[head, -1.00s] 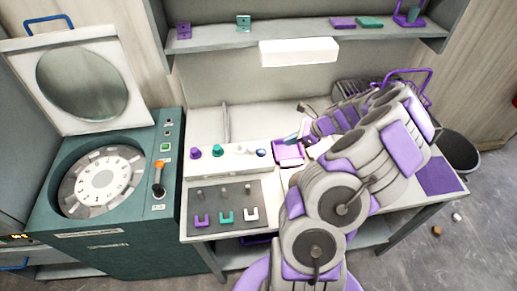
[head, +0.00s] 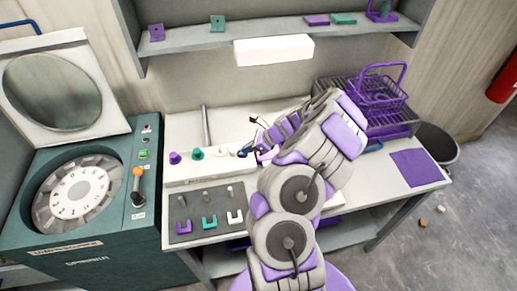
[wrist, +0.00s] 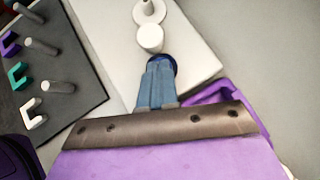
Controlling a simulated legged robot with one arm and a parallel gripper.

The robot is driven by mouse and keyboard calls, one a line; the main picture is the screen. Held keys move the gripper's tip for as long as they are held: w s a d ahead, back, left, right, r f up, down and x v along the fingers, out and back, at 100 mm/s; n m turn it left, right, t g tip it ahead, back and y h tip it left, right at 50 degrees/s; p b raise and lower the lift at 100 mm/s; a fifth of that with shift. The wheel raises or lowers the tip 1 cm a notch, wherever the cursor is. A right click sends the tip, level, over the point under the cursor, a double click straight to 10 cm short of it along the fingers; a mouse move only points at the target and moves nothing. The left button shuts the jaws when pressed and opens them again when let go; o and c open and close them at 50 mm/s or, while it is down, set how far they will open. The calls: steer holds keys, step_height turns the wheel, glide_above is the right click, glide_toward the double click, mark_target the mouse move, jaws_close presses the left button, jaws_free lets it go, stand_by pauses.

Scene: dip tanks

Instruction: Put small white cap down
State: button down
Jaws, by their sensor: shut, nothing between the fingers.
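A small white cap (wrist: 150,38) shows in the wrist view on the pale block (wrist: 190,50), just beyond my fingertips and apart from them as far as I can tell. In the head view a small white piece (head: 222,153) sits on the same block, right of the teal knob. My gripper (wrist: 159,66) has its blue fingers shut together with nothing between them. Its tips are over a dark blue round piece, partly hidden behind them. In the head view my gripper (head: 247,150) is at the block's right end, partly hidden by my arm.
A purple knob (head: 175,157) and a teal knob (head: 197,153) stand on the block. A grey board (head: 180,226) with pegs and U-shaped pieces lies in front. A purple tray (wrist: 208,93) is beside the gripper. A purple basket (head: 380,95) stands right on a rack.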

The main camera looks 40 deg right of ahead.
steer(key=shift+w+a+r, duration=0.1)
steer(key=shift+w+a, duration=0.45)
steer(key=shift+a, duration=0.25)
steer(key=shift+d, duration=0.1)
